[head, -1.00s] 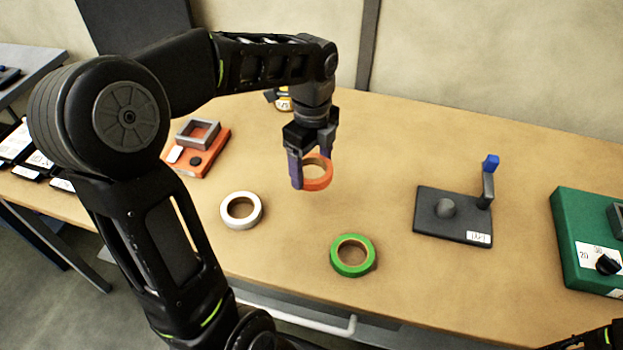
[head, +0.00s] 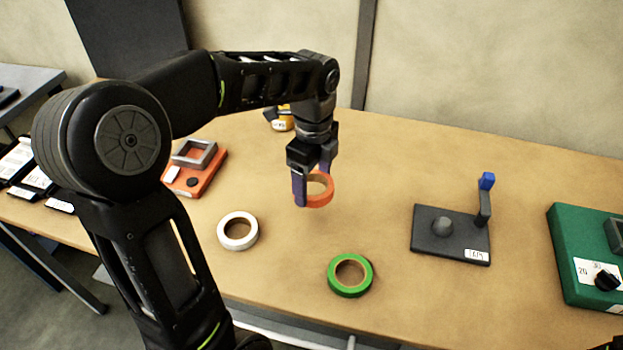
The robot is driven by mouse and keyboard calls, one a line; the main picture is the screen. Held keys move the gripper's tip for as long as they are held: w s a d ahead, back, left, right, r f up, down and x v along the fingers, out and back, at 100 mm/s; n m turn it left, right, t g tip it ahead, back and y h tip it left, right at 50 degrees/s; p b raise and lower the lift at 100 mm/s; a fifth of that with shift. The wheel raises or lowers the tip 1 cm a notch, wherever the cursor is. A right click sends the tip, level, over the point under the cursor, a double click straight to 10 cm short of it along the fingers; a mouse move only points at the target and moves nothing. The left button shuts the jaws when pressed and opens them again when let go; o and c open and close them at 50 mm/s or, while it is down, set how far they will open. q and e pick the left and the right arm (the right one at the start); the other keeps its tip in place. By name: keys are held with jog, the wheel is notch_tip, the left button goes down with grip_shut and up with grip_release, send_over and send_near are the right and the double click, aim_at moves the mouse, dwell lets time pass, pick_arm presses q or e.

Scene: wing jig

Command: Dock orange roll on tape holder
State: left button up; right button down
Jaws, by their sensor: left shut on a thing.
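The orange roll (head: 321,198) is held above the table by my left gripper (head: 312,190), whose purple fingers are shut on it. The roll stands tilted on edge, with its tan core showing; one finger hides part of it. The tape holder (head: 451,245) is a dark grey base plate at the right, with a round grey peg and an upright arm tipped in blue. The left gripper is to the left of the holder, well apart from it. My right gripper is not in view.
A white roll (head: 222,239) and a green roll (head: 336,283) lie flat at the front. An orange box (head: 209,178) stands at the left, a green box (head: 572,235) at the far right. The table (head: 400,170) between gripper and holder is clear.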

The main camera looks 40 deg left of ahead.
pick_arm(q)
jog(key=w+d+f+n, duration=0.2)
jog(key=w+d+n, duration=0.1)
jog(key=n, duration=0.2)
jog(key=w+d+f+n, duration=0.2)
jog(key=w+d+n, duration=0.1)
jog(key=n, duration=0.3)
jog(key=w+d+f+n, duration=0.2)
jog(key=w+d+n, duration=0.1)
jog(key=d+n, duration=0.2)
jog(key=shift+w+d+f+n, duration=0.15)
jog(key=shift+f+n, duration=0.15)
jog(key=shift+w+d+f+n, duration=0.1)
jog(key=shift+w+d+n, duration=0.1)
jog(key=shift+n, duration=0.2)
jog(key=shift+s, duration=0.1)
